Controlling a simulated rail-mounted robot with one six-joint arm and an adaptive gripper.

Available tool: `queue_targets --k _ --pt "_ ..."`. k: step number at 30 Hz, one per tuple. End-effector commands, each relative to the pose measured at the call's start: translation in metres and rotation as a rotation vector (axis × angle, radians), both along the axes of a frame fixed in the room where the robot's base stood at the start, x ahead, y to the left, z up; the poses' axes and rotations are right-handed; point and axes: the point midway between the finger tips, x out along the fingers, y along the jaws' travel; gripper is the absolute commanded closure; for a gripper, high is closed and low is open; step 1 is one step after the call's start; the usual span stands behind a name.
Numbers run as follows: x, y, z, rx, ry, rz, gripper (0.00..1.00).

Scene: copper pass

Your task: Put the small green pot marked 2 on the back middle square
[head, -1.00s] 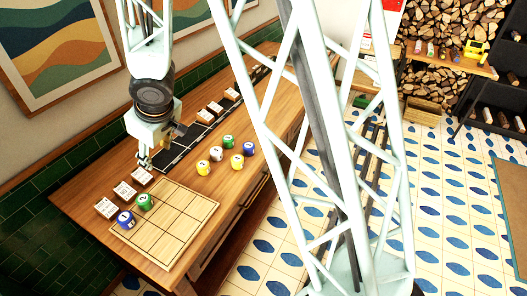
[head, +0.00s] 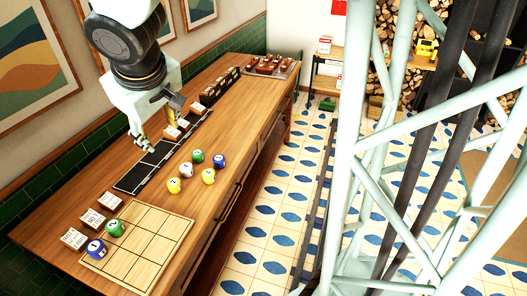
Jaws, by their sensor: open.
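A green pot (head: 114,228) stands on the pale wooden grid board (head: 164,244), in the middle square of the row nearest the wall. A blue pot (head: 96,249) stands beside it in that row's near-left square. Another green pot (head: 198,156) stands on the bare counter in a group with a blue pot (head: 219,161), a white pot (head: 187,170) and two yellow pots (head: 208,176). The marks are too small to read surely. My gripper (head: 152,139) is open, appears empty, and hangs above the black strip, apart from every pot.
The black strip (head: 133,178) lies along the wall side of the counter (head: 215,205). Several small cards (head: 92,218) stand beside the board. Dark boxes (head: 220,85) and a tray (head: 268,66) lie farther along. The counter between the board and the loose pots is clear.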

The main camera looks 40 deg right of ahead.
Motion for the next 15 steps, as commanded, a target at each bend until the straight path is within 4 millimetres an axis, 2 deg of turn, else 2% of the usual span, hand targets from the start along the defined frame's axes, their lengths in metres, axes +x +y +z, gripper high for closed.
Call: queue_targets --k 1,3,15 --pt "-0.009 -0.003 0.014 0.001 -0.014 -0.012 0.56" --pt "-0.021 -0.008 0.023 0.002 -0.012 -0.03 0.56" --pt "-0.094 -0.029 0.059 0.027 0.013 -0.129 0.56"
